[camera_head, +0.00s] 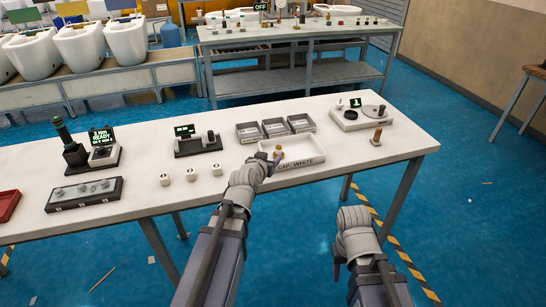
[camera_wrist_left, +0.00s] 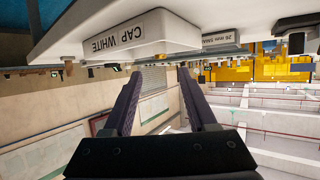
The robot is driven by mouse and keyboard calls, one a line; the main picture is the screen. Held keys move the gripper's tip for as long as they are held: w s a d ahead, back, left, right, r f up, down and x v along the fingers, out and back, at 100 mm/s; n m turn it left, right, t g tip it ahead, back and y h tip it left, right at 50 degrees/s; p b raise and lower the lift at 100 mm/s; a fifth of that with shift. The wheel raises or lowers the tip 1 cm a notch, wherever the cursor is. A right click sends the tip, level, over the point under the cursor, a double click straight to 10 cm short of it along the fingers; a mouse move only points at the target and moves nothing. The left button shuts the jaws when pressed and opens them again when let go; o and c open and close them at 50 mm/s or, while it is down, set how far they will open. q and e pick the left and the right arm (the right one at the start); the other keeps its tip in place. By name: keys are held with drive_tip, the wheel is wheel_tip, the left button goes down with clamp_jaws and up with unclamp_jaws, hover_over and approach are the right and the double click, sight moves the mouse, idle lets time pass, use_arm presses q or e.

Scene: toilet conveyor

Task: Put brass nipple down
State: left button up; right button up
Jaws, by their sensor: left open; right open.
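My left gripper (camera_head: 268,160) is at the left side of the white tray labelled CAP WHITE (camera_head: 318,170). In the left wrist view its two dark fingers (camera_wrist_left: 165,100) are apart, with nothing visible between them. A small yellowish and purple piece (camera_head: 279,155) shows beside the gripper tip, at the tray; it is too small to tell whether it is a brass nipple. A brownish brass-coloured upright piece (camera_head: 377,136) stands on the table to the right, apart from both grippers. My right gripper (camera_head: 342,250) is off the table's front edge, holding nothing visible.
Three small grey bins (camera_head: 249,132) stand behind the tray. A round-plate device (camera_head: 362,115) is at the right, a dark fixture (camera_head: 198,145) at the left. Several white cubes (camera_head: 190,174) lie near the front edge. The tabletop (camera_head: 400,150) is clear at the right end.

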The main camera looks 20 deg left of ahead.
use_arm(q)
drive_tip(key=s+d+f+m+g+h, duration=0.1)
drive_tip(key=s+d+f+g, duration=0.35)
drive_tip(key=d, duration=0.25)
drive_tip(key=s+d+f+m+g+h, duration=0.1)
drive_tip(key=s+d+f+m+g, duration=0.15)
drive_tip(key=s+d+f, duration=0.35)
drive_tip(key=s+d+f+g+y, duration=0.1)
drive_tip(key=s+d+g, duration=0.1)
drive_tip(key=s, duration=0.5)
drive_tip(key=s+d+f+g+y, duration=0.2)
drive_tip(key=s+g, duration=0.3)
drive_tip(key=s, duration=0.2)
drive_tip(key=shift+s+d, duration=0.25)
drive_tip(key=shift+s, duration=0.1)
